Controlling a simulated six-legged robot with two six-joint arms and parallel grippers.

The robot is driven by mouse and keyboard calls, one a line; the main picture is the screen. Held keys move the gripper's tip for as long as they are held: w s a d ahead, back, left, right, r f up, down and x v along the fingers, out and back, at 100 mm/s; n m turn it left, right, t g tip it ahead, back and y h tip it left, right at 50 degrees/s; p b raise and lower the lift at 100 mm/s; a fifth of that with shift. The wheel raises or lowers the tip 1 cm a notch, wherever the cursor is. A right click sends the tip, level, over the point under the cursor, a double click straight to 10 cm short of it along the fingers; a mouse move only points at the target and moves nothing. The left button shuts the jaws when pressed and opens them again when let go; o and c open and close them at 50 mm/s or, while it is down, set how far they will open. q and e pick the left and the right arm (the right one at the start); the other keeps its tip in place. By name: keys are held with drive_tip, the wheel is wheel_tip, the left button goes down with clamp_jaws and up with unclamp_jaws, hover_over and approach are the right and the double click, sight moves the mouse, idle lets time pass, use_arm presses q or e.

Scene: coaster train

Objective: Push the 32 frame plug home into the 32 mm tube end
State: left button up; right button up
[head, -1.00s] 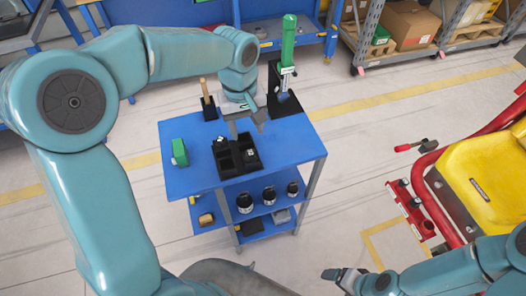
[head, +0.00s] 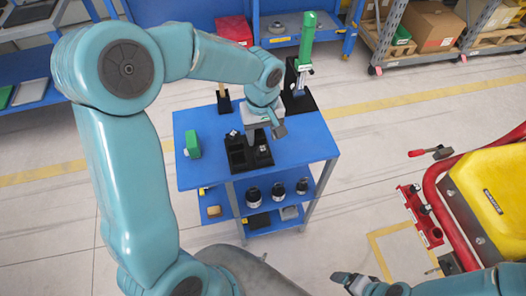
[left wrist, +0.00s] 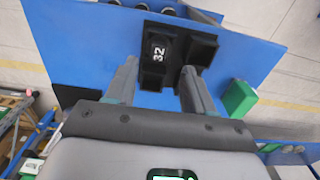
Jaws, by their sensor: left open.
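The 32 frame plug (left wrist: 158,50) is a dark block marked "32" in one compartment of the black tray (head: 236,156). The tray also shows in the left wrist view (left wrist: 205,50). My left gripper (head: 256,140) is over the tray, jaws open and empty. In the left wrist view its fingers (left wrist: 159,68) straddle the near part of the tray, with the plug beyond and between them. My right gripper (head: 345,281) is low at the bottom, far from the table; its jaws are unclear. I cannot pick out the 32 mm tube end; red tubing (head: 432,200) curves around the yellow seat.
The tray stands on a blue cart (head: 310,145). A green block (head: 192,146) is at its left, and a black stand with a green-topped tool (head: 305,50) at the back. Dark jars (head: 278,190) sit on the lower shelf. A red rack (head: 420,215) stands before the yellow seat (head: 490,200).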

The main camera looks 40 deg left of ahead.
sight(263, 148)
use_arm(q)
wheel_tip(263, 148, down, 5)
drive_tip(key=shift+f+p, duration=0.2)
drive_tip(key=shift+p, duration=0.35)
drive_tip(key=shift+d, duration=0.1)
drive_tip(key=shift+c, duration=0.6)
clamp_jaws()
drive_tip(key=shift+r, duration=0.15)
wheel_tip(263, 148, up, 20)
drive_tip(key=shift+b, duration=0.3)
